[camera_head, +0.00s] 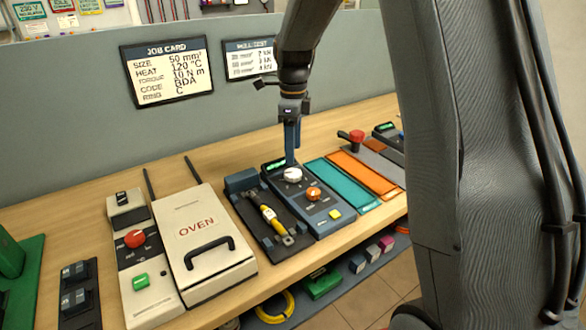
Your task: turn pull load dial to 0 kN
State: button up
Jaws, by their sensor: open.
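A blue-grey control box (318,222) stands on the bench, with a white dial (292,175), an orange knob (313,194), a yellow button (335,214) and a small green display (275,164). The lettering on the box is too small to read, so I cannot tell which knob is the pull load dial or what it is set to. My gripper (291,163) points down with its fingers just above or behind the white dial. It is open, and nothing shows between its fingers. I cannot tell whether it touches the dial.
A yellow-handled tool (270,220) lies in a dark tray left of the box. The white oven (208,275) stands further left. Teal (342,186) and orange (365,174) strips lie to the right. A panel with a job card (168,72) rises behind the bench.

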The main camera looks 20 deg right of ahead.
aim_at(293, 172)
notch_tip(293, 172, down, 8)
jog(key=shift+s+r+p, duration=0.1)
jog(key=shift+r+p, duration=0.15)
jog(key=shift+p, duration=0.65)
jog(key=c, duration=1)
jog(key=shift+c, duration=0.2)
